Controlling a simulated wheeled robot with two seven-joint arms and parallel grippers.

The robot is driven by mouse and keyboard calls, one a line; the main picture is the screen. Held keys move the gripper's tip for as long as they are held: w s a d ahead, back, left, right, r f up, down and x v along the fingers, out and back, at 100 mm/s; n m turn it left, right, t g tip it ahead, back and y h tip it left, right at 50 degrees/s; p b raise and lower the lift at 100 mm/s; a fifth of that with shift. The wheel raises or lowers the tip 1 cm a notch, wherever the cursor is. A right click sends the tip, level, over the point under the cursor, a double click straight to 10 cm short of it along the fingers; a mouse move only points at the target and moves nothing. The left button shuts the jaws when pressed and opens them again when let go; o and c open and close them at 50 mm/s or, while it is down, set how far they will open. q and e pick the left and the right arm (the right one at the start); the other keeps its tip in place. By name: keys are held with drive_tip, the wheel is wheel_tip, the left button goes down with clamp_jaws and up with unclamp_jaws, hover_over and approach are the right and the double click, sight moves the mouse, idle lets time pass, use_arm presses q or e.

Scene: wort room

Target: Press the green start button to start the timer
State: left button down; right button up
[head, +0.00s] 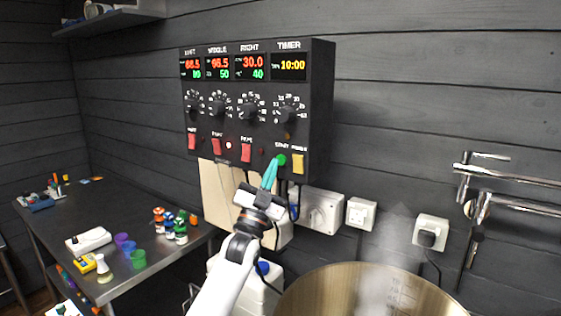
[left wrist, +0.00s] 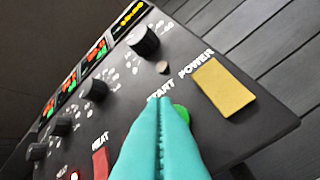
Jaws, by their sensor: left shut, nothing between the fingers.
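The green start button (head: 282,160) is at the lower right of the black control panel (head: 319,100), under the START label and left of the yellow power switch (head: 298,164). The timer display (head: 289,66) reads 10:00. My left gripper (head: 271,172) is shut and empty, its teal fingertips right at the button's lower left. In the left wrist view the fingertips (left wrist: 160,105) cover much of the green button (left wrist: 182,113), with its right side showing beside the yellow switch (left wrist: 223,87). I cannot tell whether they touch it. My right gripper is not in view.
A steaming metal kettle (head: 345,280) stands below right of the panel. Wall sockets (head: 361,213) and metal pipes (head: 510,175) are on the right wall. A dark table (head: 60,225) with small bottles and cups is at left.

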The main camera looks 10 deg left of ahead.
use_arm(q)
drive_tip(key=shift+w, duration=0.1)
idle(0.4)
drive_tip(key=shift+w+d+b, duration=0.2)
drive_tip(key=shift+w+b, duration=0.15)
drive_tip(key=shift+w+d+b, duration=0.1)
drive_tip(key=shift+w+b, duration=0.2)
drive_tip(key=shift+b, duration=0.05)
idle(0.6)
drive_tip(key=shift+s, duration=0.1)
drive_tip(key=shift+s+a+p, duration=0.25)
drive_tip(key=shift+s+p, duration=0.05)
drive_tip(key=shift+s, duration=0.35)
drive_tip(key=s, duration=0.1)
drive_tip(key=s+a+p, duration=0.1)
drive_tip(key=s, duration=0.1)
drive_tip(key=s+p, duration=0.1)
drive_tip(key=shift+s+a, duration=0.35)
